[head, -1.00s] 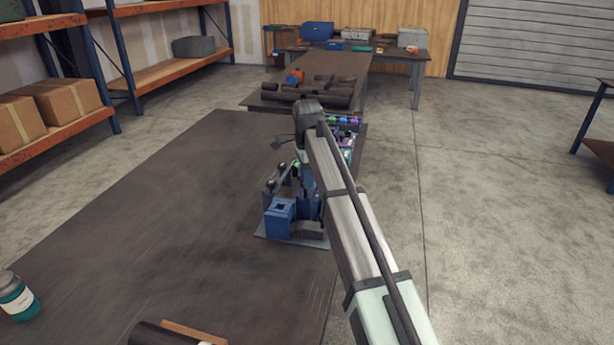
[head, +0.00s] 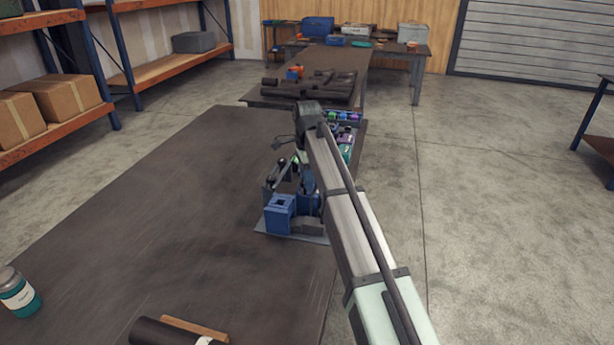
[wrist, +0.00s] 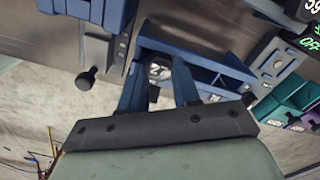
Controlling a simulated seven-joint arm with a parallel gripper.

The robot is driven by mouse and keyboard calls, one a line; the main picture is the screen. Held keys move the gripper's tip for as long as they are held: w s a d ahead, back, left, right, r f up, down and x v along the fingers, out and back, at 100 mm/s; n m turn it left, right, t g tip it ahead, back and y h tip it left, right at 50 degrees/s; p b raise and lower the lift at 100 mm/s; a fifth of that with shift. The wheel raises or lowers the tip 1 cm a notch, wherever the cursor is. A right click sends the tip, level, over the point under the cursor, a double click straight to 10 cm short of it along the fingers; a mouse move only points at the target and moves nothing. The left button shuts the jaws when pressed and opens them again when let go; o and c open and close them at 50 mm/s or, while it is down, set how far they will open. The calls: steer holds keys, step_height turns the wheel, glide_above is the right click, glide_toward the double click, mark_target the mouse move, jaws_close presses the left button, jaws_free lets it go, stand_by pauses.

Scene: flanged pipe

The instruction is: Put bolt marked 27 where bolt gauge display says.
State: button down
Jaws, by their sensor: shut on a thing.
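My gripper (wrist: 157,78) is shut on a bolt (wrist: 158,70). Another dark bolt (wrist: 86,77) sticks out from a grey metal plate to the left. Green display text (wrist: 312,43) shows at the top right corner of the wrist view, cut off, so I cannot read it in full. In the head view my arm hides most of the gripper, which is above the blue fixture (head: 280,214) on its plate.
Green bins (wrist: 293,95) and a purple bin (wrist: 303,121) stand to the right in the wrist view. A blue tray-like part (wrist: 213,72) lies just beyond the fingers.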

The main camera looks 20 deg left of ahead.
stand_by(0.3)
steer(key=shift+c, duration=1.7)
jaws_free()
steer(key=shift+r, duration=3.5)
